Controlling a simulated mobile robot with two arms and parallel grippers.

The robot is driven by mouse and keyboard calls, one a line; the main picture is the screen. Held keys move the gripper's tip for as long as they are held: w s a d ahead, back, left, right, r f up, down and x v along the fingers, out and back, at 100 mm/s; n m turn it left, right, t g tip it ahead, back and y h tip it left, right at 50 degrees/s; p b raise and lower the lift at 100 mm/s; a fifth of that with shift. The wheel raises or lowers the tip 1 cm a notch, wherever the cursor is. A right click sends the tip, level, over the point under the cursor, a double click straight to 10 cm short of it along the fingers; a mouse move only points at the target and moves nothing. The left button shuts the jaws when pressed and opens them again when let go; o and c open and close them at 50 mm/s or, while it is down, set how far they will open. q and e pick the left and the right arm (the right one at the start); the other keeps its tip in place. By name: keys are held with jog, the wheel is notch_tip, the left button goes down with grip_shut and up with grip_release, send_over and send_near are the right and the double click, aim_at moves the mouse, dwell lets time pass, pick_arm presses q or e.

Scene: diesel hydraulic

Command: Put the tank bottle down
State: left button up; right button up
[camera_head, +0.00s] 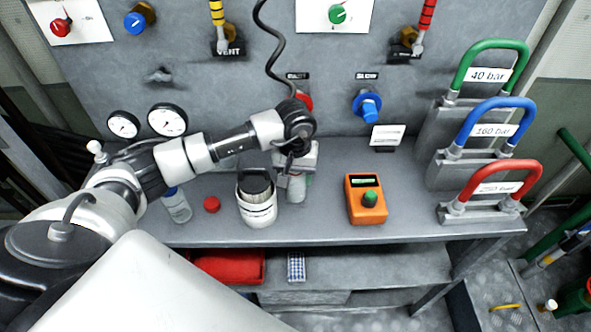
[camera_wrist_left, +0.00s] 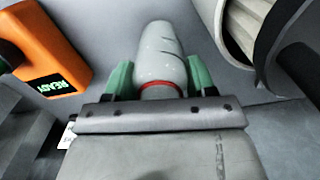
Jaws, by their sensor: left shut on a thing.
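My left gripper (camera_head: 294,178) is shut on a small whitish bottle, the tank bottle (camera_head: 297,190), just above or on the grey workbench (camera_head: 320,225). In the left wrist view the bottle (camera_wrist_left: 161,48) sits between the two green fingers, with a red ring at its neck by the gripper. I cannot tell whether its base touches the bench. My arm and gripper hide its upper part in the head view. My right gripper is not in view.
A white canister (camera_head: 257,212) stands close left of the held bottle. A red cap (camera_head: 211,204) and a clear bottle (camera_head: 178,207) are farther left. An orange device (camera_head: 367,203) lies to the right, with bare bench between. Coloured handles (camera_head: 497,180) stand at far right.

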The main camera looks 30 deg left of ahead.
pick_arm(q)
jog(key=shift+f+b, duration=0.2)
jog(key=shift+b, duration=0.1)
jog(key=o, duration=0.9)
jog(key=shift+r, duration=0.1)
jog(key=shift+o, duration=0.2)
jog(key=shift+r, duration=0.1)
